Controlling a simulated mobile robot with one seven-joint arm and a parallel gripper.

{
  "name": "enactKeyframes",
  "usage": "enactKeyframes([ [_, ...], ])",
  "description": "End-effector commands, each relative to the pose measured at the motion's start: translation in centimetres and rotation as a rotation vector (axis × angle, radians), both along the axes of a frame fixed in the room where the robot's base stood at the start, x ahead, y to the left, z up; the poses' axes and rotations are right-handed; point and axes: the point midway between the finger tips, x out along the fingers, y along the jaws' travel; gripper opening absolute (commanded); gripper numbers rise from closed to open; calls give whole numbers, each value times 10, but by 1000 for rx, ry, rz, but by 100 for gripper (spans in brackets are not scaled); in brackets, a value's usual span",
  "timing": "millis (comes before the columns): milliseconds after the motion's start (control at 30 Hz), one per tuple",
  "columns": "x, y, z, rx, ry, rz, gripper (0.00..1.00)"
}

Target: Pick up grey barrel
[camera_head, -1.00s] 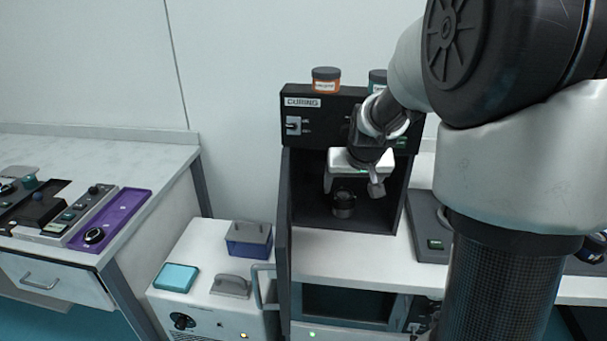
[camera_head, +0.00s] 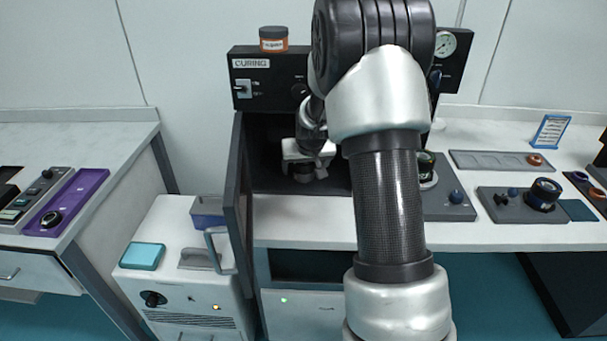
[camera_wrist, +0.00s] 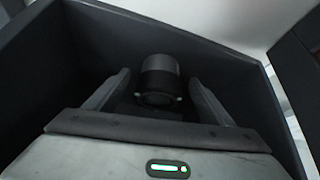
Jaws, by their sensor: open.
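The grey barrel (camera_wrist: 160,78) is a short dark grey cylinder inside the black curing chamber (camera_head: 262,150). In the wrist view it lies between the fingers and a little beyond them, with clear gaps on both sides. My gripper (camera_wrist: 158,98) is open, one finger on each side of the barrel's line. In the head view my gripper (camera_head: 304,170) is inside the chamber, and a small dark part of the barrel seems to show below it; the rest is hidden.
The chamber's open door (camera_head: 238,205) stands at its left. A white cabinet (camera_head: 180,275) with a teal box (camera_head: 142,256) stands left. The counter at right holds optical mounts and a tray (camera_head: 490,160).

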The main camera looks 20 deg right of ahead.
Motion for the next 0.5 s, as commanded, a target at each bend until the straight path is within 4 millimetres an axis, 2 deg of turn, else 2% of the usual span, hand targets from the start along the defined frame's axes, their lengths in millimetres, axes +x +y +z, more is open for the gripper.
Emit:
enactKeyframes([
  [67,3,-1,-6,0,0,0,76],
  [300,5,-1,-6,0,-2,0,76],
  [367,4,-1,-6,0,-1,0,67],
  [500,4,-1,-6,0,-1,0,43],
])
